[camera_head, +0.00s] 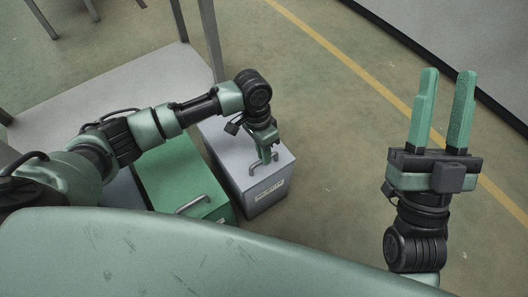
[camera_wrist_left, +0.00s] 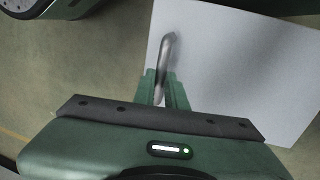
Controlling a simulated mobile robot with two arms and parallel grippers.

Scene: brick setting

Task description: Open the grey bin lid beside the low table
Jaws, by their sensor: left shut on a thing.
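The grey bin (camera_head: 268,190) stands on the floor beside the low table (camera_head: 110,90). Its flat grey lid (camera_head: 220,145) looks closed and carries a metal bar handle (camera_head: 252,170). My left gripper (camera_head: 266,153) is above the lid, shut on the handle. In the left wrist view the handle (camera_wrist_left: 168,48) runs between the fingers of the left gripper (camera_wrist_left: 165,85), over the pale lid (camera_wrist_left: 240,60). My right gripper (camera_head: 441,100) is raised at the right, its two green fingers apart and nothing between them.
A green bin (camera_head: 180,180) with its own handle (camera_head: 192,204) stands just left of the grey bin. A yellow line (camera_head: 350,65) crosses the floor. The floor right of the grey bin is clear. A dark-edged pale panel lies at the upper right.

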